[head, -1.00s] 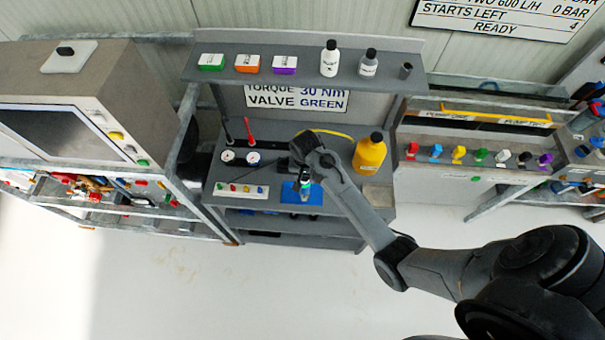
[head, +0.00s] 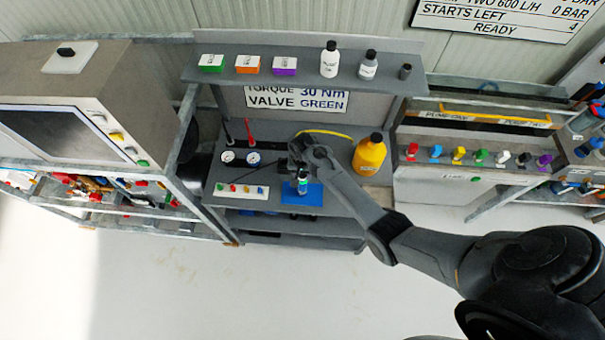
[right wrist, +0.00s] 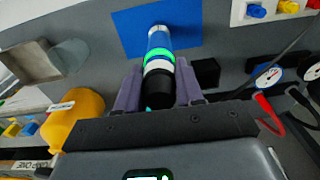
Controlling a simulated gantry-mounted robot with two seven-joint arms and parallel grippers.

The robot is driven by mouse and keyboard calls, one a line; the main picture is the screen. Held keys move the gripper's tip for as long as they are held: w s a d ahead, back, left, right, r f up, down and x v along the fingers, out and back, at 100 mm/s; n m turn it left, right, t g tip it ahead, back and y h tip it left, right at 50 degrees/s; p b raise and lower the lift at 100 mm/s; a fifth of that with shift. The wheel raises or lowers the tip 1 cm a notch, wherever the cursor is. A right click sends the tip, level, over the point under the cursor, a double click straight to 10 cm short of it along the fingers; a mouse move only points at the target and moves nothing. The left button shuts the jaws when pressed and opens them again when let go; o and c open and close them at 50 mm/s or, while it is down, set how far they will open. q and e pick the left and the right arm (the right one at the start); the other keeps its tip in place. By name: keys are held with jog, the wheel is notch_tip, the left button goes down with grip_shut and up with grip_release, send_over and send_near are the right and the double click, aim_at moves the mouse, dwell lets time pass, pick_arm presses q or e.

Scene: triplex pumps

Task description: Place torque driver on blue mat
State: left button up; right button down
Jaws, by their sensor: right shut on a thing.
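The torque driver (right wrist: 159,52) has a black end and white, green and blue bands. My right gripper (right wrist: 157,78) is shut on it near its black end in the right wrist view. The rest of the driver extends over the blue mat (right wrist: 127,33). In the head view the driver (head: 303,183) stands roughly upright over the blue mat (head: 314,197), below my right gripper (head: 302,170). I cannot tell whether its lower end touches the mat. My left gripper is not in view.
A yellow bottle (head: 370,153) stands right of the mat on the grey bench. A white strip with coloured parts (head: 241,190) lies left of it, with gauges (head: 253,159) behind. A shelf (head: 310,65) with bottles and boxes hangs above.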

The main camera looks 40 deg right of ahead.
jog(key=c, duration=1.2)
grip_release()
jog(key=shift+f, duration=0.15)
jog(key=o, duration=0.5)
jog(key=shift+r, duration=0.2)
notch_tip(320, 180, up, 12)
jog(key=shift+s+a+f, duration=0.1)
jog(key=shift+f, duration=0.05)
jog(key=s+a+r+n+t, duration=0.1)
jog(key=s+a+r+n, duration=0.1)
jog(key=s, duration=0.6)
jog(key=s+a+r+n+t, duration=0.1)
jog(key=s+a+r+n, duration=0.1)
jog(key=s+a+n, duration=0.3)
jog(key=s+a+r+n+t, duration=0.1)
jog(key=s+a+n, duration=0.3)
jog(key=s, duration=0.7)
jog(key=shift+v, duration=0.75)
